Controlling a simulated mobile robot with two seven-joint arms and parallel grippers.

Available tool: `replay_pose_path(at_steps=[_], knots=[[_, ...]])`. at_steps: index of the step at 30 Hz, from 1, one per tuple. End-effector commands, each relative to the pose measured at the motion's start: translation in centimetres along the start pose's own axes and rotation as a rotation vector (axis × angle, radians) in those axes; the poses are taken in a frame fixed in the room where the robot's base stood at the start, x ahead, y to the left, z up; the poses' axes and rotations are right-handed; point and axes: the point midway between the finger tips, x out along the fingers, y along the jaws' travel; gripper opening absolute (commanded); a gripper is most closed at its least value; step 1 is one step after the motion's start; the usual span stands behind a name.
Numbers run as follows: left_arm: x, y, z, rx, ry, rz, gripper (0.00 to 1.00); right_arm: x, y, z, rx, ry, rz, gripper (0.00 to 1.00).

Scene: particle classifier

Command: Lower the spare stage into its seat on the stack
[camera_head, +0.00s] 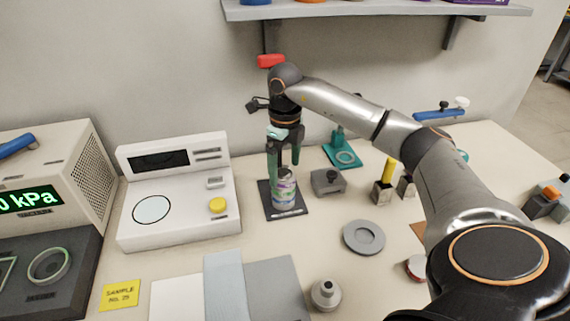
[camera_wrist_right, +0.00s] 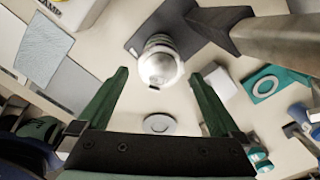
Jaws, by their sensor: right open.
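The stack (camera_head: 285,192), a short cylinder of coloured and silvery bands, stands upright on a dark base plate (camera_head: 292,213). In the right wrist view the stack (camera_wrist_right: 162,68) shows a silvery rounded top. My right gripper (camera_head: 284,171) points down over the stack, its green fingers on either side of the top. It is open; in the wrist view gaps show between the fingertips (camera_wrist_right: 160,76) and the stack. I cannot tell whether the spare stage is seated there; its joints are too small to see. My left gripper is not in view.
A grey ring (camera_head: 363,238) and a silvery fitting (camera_head: 326,295) lie in front. A grey block (camera_head: 327,182) and a teal stand (camera_head: 342,154) are close at right. A white scale (camera_head: 180,235) is at left. A shelf (camera_head: 380,9) hangs above.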

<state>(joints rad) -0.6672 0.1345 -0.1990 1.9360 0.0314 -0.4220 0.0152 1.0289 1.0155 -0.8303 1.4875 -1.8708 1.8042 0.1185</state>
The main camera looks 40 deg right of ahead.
Motion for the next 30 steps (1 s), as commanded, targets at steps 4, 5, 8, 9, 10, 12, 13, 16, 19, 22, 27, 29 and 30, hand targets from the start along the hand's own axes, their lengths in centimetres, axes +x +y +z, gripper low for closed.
replay_pose_path(at_steps=[4, 5, 8, 9, 10, 12, 13, 16, 19, 22, 27, 29, 30], knots=[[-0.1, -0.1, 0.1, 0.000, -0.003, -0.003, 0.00, -3.6, 0.0, 0.1, 0.001, -0.007, -0.002, 1.00], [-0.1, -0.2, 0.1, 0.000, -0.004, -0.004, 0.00, -4.3, 0.0, 0.1, 0.001, -0.008, -0.002, 1.00], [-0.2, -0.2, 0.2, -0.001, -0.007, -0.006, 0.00, -6.5, 0.0, 0.1, 0.001, -0.006, -0.001, 1.00], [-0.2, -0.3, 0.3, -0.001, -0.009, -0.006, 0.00, -7.2, 0.0, 0.1, 0.001, -0.006, -0.001, 1.00], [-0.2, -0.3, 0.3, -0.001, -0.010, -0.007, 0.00, -7.7, 0.0, 0.1, 0.001, -0.005, -0.001, 1.00], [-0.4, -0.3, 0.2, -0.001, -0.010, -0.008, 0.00, -8.9, 0.0, 0.0, 0.001, -0.004, -0.002, 1.00], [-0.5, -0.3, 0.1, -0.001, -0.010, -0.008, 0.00, -9.3, 0.0, 0.1, 0.001, -0.004, -0.002, 1.00], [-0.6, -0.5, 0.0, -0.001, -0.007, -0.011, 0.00, -10.0, 0.0, 0.0, 0.001, -0.003, -0.001, 1.00], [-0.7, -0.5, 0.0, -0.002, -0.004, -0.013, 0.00, -10.4, 0.0, 0.0, 0.001, -0.001, 0.000, 1.00], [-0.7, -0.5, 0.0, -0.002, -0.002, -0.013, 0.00, -10.4, 0.0, 0.0, 0.001, -0.001, 0.000, 1.00], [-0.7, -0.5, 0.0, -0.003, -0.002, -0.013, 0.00, -10.4, 0.0, 0.0, 0.001, -0.001, 0.000, 1.00], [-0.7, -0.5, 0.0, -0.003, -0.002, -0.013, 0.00, -10.4, 0.0, 0.0, 0.001, -0.001, -0.001, 1.00], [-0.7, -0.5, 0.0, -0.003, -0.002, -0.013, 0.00, -10.3, 0.0, 0.0, 0.001, -0.001, -0.001, 1.00]])
